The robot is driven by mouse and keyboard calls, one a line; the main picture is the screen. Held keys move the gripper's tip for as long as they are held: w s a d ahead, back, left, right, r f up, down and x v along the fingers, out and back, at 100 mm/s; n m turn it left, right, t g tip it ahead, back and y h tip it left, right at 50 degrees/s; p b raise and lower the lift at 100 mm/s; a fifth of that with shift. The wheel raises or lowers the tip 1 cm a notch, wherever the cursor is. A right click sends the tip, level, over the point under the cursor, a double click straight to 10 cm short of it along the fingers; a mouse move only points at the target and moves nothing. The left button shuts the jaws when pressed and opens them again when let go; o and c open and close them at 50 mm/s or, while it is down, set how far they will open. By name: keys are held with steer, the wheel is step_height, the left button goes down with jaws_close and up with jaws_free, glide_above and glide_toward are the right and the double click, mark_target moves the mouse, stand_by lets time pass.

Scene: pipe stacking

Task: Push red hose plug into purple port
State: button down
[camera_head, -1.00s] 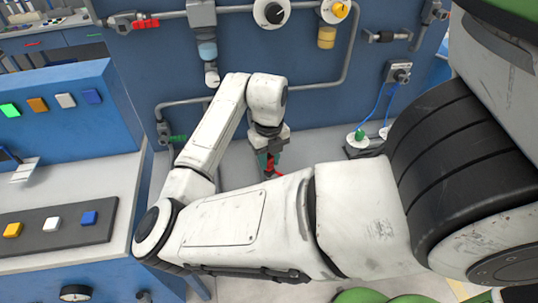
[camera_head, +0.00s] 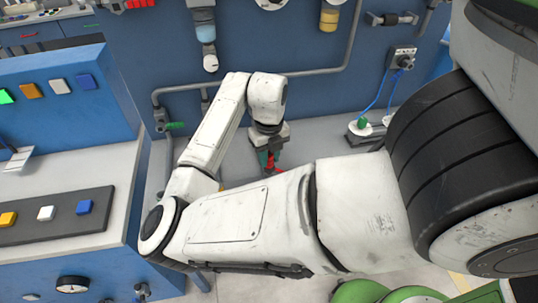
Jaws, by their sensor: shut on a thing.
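My gripper (camera_head: 268,160) points down in the middle of the view, over the grey surface in front of the blue wall. It is shut on a small red thing (camera_head: 271,163), which looks like the red hose plug; only a little of it shows below and between the fingers. My own forearm hides what lies below and in front of it. I cannot make out a purple port in this view.
A blue wall (camera_head: 300,40) with grey pipes (camera_head: 270,73) stands behind my gripper. A blue console (camera_head: 70,70) with coloured buttons is at left. A wall socket (camera_head: 402,57) with blue cables leads to a white and green fitting (camera_head: 361,126) at right. Bare grey surface (camera_head: 310,140) lies between.

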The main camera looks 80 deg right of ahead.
mark_target(269, 163)
steer(key=shift+f+b, duration=1.35)
steer(key=shift+f, duration=0.3)
stand_by(0.5)
steer(key=c, duration=0.8)
jaws_free()
steer(key=shift+r, duration=0.1)
step_height(269, 163, up, 11)
steer(key=shift+f+b, duration=0.15)
steer(key=shift+b, duration=0.2)
